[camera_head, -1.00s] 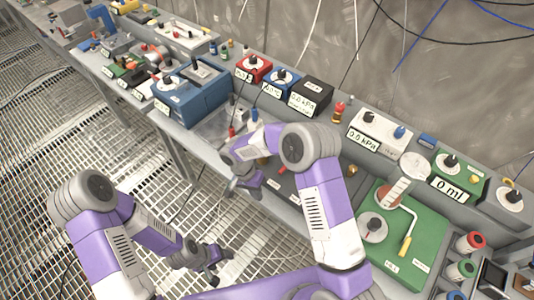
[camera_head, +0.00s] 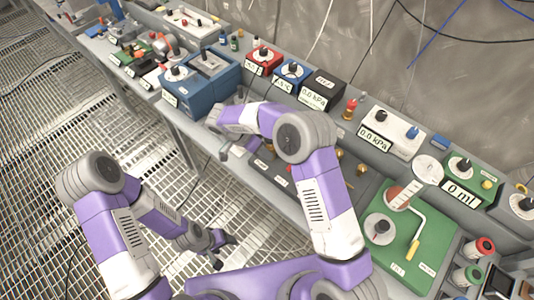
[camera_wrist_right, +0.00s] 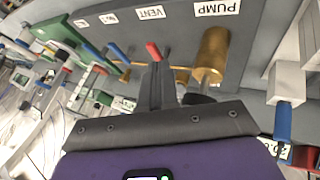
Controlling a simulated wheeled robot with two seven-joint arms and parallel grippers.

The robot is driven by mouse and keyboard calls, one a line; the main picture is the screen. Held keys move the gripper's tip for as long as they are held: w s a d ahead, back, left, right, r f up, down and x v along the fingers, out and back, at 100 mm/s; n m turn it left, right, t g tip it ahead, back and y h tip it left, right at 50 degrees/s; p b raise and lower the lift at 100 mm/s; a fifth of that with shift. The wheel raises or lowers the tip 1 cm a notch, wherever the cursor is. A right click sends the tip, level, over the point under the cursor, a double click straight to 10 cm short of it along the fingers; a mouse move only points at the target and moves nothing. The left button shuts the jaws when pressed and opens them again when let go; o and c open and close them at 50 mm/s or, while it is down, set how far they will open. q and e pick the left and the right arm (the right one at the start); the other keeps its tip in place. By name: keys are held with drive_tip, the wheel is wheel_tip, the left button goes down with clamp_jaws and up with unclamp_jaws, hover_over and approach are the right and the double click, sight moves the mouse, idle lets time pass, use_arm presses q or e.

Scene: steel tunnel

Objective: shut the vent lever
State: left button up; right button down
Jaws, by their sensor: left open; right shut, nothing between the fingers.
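The VENT label (camera_wrist_right: 150,13) is on a grey panel (camera_wrist_right: 178,38) in the right wrist view, beside the PUMP label (camera_wrist_right: 224,8). A red-tipped lever (camera_wrist_right: 153,51) shows below the VENT label, just beyond my right fingertips; I cannot tell whether they touch. Brass fittings (camera_wrist_right: 211,55) stand on the panel. My right gripper (camera_wrist_right: 157,72) is shut and empty. In the head view my right gripper (camera_head: 230,150) is over the bench's front edge, partly hidden by its own arm. My left gripper (camera_head: 222,240) is open, low over the grating, away from the panel.
A blue box (camera_head: 200,85) stands left of my right arm. Gauge boxes, including a black one (camera_head: 320,88), line the back. A green board (camera_head: 435,235) with a yellow-handled crank (camera_head: 414,248) is at the right. The grating floor (camera_head: 75,130) is open.

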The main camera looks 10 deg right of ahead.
drive_tip(key=x, duration=0.7)
drive_tip(key=shift+d+f, duration=0.2)
drive_tip(key=shift+f, duration=0.05)
